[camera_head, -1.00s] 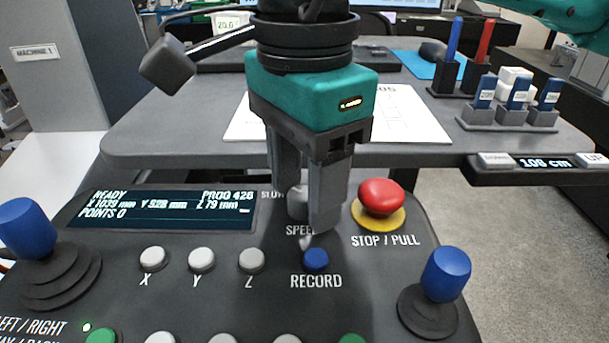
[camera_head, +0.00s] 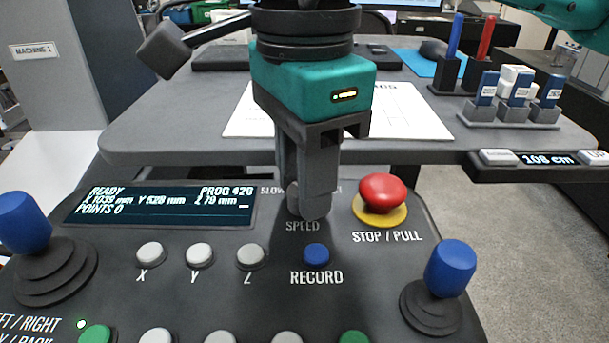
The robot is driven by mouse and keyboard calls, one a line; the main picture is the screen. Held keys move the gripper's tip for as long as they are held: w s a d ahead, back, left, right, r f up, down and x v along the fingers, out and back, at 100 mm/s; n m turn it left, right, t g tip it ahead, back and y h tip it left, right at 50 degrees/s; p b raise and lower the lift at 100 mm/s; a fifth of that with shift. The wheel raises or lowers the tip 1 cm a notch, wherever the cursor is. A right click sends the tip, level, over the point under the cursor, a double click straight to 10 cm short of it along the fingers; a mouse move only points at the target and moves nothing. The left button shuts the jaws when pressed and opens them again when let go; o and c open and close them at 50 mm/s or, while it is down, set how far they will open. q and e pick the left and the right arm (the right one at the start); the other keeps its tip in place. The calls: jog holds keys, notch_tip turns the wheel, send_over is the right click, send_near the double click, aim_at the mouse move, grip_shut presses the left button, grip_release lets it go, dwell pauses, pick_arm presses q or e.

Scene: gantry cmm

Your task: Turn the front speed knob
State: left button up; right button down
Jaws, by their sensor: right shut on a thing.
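The speed knob (camera_head: 292,199) is a grey knob on the dark control panel (camera_head: 120,240), just above the SPEED label. The fingers hide most of it, so its pointer angle cannot be read. My right gripper (camera_head: 303,203) comes down from above, with a teal body and grey fingers. It is shut on the speed knob. The SLOW label shows left of the fingers; the label on the other side is mostly covered. My left gripper is not in view.
A red stop button (camera_head: 383,190) stands close right of the fingers. The blue RECORD button (camera_head: 316,254) is just in front. Blue joysticks rise at the left (camera_head: 27,222) and right (camera_head: 450,268). A grey desk (camera_head: 180,125) with paper lies behind.

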jog(key=m+b, duration=0.1)
jog(key=m, duration=0.2)
jog(key=shift+f+b, duration=0.1)
jog(key=shift+b, duration=0.25)
jog(key=shift+m+b, duration=0.35)
jog(key=shift+m, duration=0.65)
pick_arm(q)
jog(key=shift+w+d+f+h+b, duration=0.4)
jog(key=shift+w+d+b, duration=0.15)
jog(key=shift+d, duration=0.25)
pick_arm(e)
jog(key=shift+m, duration=1.6)
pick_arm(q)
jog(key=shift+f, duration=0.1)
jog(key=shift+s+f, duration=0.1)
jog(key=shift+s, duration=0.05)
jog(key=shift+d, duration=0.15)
pick_arm(e)
jog(key=c, duration=0.8)
grip_release()
jog(key=shift+c, duration=0.2)
jog(key=shift+r, duration=0.25)
